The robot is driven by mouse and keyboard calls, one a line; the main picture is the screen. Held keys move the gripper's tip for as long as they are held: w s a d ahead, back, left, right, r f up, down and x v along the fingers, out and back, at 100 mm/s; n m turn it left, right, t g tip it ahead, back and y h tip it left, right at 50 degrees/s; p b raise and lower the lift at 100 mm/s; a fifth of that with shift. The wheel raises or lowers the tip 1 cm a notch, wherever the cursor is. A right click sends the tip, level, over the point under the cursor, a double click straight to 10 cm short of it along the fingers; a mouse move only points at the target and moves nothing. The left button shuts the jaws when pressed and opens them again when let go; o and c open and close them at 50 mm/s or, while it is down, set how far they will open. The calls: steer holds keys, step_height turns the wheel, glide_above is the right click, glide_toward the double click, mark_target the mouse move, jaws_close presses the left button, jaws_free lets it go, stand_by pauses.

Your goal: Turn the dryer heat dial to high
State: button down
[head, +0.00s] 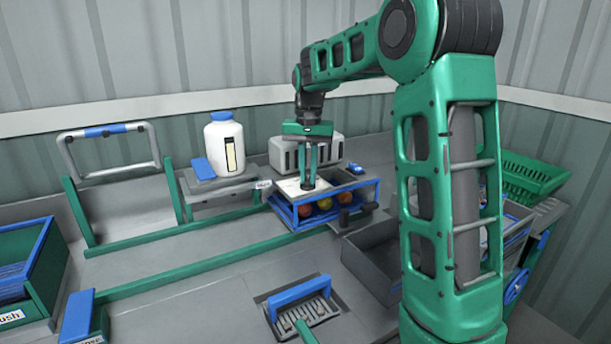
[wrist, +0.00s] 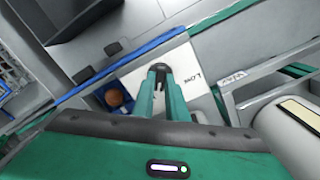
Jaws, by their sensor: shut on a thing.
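The dryer (head: 322,222) is a blue-framed box with red and orange tomatoes showing inside its front. On its top lies a white dial panel (head: 291,187), which also shows in the wrist view (wrist: 183,63) with the word LOW at one side. My gripper (head: 308,186) points down onto this panel. In the wrist view its green fingers (wrist: 161,72) are shut on the small dark heat dial (wrist: 160,66). The fingers cover most of the dial, so I cannot tell its setting. No HIGH label is readable.
A white bottle with a blue cap (head: 225,145) stands left of the dryer, by a wax label. A grey slatted unit (head: 326,152) stands behind it.

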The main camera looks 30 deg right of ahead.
mark_target(307, 178)
steer(key=shift+w+r+m, duration=0.15)
steer(key=shift+m, duration=2.15)
steer(key=shift+a, duration=0.1)
steer(key=c, duration=1.8)
jaws_free()
steer(key=shift+o, duration=0.2)
step_height(307, 178, up, 11)
steer(key=shift+f, duration=0.2)
